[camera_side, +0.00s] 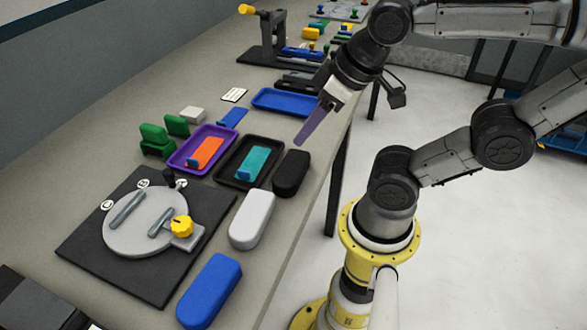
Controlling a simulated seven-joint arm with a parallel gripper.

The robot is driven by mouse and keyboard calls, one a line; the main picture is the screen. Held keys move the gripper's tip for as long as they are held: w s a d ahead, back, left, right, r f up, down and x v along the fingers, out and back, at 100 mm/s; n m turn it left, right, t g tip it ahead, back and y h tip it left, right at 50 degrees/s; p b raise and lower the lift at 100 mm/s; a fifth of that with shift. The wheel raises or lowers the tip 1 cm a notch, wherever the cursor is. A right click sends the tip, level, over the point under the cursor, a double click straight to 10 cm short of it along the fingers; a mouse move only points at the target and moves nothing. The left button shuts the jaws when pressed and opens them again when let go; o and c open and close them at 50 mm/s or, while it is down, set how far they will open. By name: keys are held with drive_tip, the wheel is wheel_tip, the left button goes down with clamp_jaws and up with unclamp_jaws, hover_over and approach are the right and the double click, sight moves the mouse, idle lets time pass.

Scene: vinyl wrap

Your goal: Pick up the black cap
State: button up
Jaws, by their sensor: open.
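The black cap (291,174) looks like a rounded oblong block. It lies on the grey table near the right edge, just right of a black tray holding a teal piece. My gripper (302,139) is above the table, up and slightly right of the cap in the picture, and apart from it. It points down and to the left. Its long purple-grey fingers overlap from this side, so the gap between them is hidden. Nothing shows held in it.
A white cap (252,220) and a blue cap (209,290) lie nearer the camera along the same edge. The black tray (228,179), a purple tray (176,160) and a blue tray (270,102) stand nearby. A dark plate (88,240) with a round grey fixture lies at left.

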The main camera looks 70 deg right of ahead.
drive_tip(key=o, duration=0.6)
drive_tip(key=shift+c, duration=0.2)
drive_tip(key=m+g, duration=0.6)
drive_tip(key=m, duration=1.2)
hover_over(291, 167)
drive_tip(key=f, duration=0.9)
drive_tip(key=shift+s+a, duration=0.1)
drive_tip(key=shift+a, duration=0.15)
drive_tip(key=shift+d+f, duration=0.15)
drive_tip(key=shift+f, duration=1.25)
drive_tip(key=shift+d+f, duration=0.15)
drive_tip(key=shift+f, duration=1.2)
